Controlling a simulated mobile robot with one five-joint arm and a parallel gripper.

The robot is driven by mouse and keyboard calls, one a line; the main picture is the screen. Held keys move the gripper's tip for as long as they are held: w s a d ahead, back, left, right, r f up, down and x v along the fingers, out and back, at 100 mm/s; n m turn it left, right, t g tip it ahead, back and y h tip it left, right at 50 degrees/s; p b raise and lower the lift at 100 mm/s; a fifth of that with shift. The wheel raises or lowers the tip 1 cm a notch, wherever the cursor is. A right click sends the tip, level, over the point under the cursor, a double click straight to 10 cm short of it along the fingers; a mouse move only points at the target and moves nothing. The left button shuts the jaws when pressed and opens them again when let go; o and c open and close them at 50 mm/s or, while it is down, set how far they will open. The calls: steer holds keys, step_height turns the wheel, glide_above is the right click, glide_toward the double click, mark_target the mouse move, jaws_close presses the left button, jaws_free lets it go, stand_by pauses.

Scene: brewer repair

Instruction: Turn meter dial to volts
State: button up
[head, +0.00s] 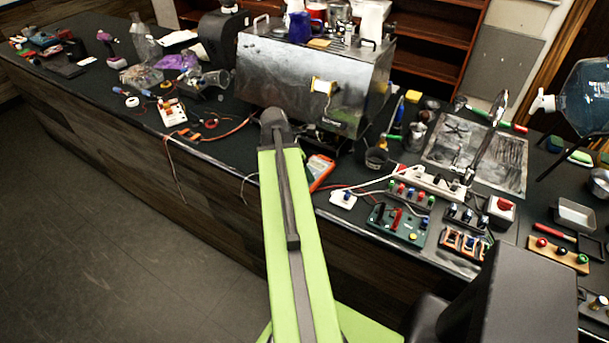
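An orange-edged device with a grey face (320,171), which looks like the meter, lies near the front edge of the black counter (225,140). It is just right of my green arm, which covers part of the view beside it. Its dial is too small to make out, so I cannot tell its setting. My arm reaches up the middle of the picture to a dark joint in front of the brewer. My gripper's fingers do not show.
The steel brewer (300,75) stands behind the meter, with cups on top. To the right are a white power strip (432,182), a green terminal board (398,224) and a sink (475,150). Cables (235,132) and tools clutter the left. The floor (90,240) at left is clear.

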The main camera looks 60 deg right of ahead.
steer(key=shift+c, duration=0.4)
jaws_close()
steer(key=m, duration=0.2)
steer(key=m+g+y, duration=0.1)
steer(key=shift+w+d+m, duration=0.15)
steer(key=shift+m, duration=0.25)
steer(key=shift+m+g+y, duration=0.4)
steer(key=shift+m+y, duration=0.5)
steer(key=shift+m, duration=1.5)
